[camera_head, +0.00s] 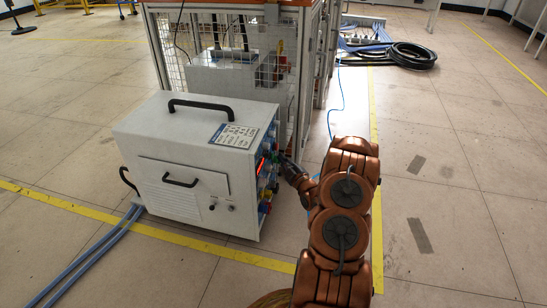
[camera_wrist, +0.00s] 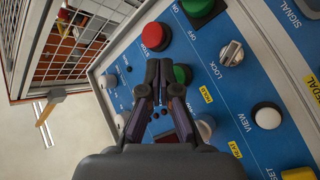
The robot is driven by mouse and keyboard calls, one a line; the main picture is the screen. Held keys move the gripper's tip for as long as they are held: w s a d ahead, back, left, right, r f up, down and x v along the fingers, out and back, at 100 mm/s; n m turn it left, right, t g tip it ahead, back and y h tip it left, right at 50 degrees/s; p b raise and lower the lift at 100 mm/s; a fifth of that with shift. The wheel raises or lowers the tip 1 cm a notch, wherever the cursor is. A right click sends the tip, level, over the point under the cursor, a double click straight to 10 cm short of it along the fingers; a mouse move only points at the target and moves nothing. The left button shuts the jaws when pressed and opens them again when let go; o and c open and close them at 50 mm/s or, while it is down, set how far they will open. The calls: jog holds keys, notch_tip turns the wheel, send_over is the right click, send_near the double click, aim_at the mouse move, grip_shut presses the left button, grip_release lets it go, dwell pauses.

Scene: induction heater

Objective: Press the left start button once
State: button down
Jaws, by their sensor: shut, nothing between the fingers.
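The heater's blue control panel (camera_wrist: 225,95) fills much of the wrist view, which sees it turned sideways. My gripper (camera_wrist: 160,72) is shut and empty, its fingertips in front of the panel. A green round button (camera_wrist: 183,74) lies just right of the fingertips, partly covered by them. A red round button (camera_wrist: 156,36) lies just beyond the tips. I cannot tell whether the fingers touch either button, nor which is the left start button. In the head view, my gripper (camera_head: 283,160) is small and dark beside the right face of the white heater box (camera_head: 185,140).
A wire-mesh cage (camera_head: 225,65) stands behind the box. Coiled black hose (camera_head: 412,56) lies at the back right. Floor to the right is clear.

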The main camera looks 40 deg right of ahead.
jog(key=shift+w, duration=0.1)
dwell(0.3)
jog(key=shift+w+a, duration=0.25)
jog(key=shift+w+a+p, duration=0.25)
jog(key=shift+w+p, duration=0.1)
dwell(0.9)
jog(key=shift+s+d, duration=0.1)
dwell(0.3)
jog(key=shift+s+d+p, duration=0.3)
jog(key=shift+s+d, duration=0.1)
jog(key=shift+s, duration=0.2)
jog(key=s+d, duration=0.1)
jog(key=s, duration=0.1)
jog(key=s+d+p, duration=0.1)
jog(key=s+d, duration=0.1)
dwell(0.5)
jog(key=shift+s+a, duration=0.1)
jog(key=shift+s, duration=0.05)
dwell(0.7)
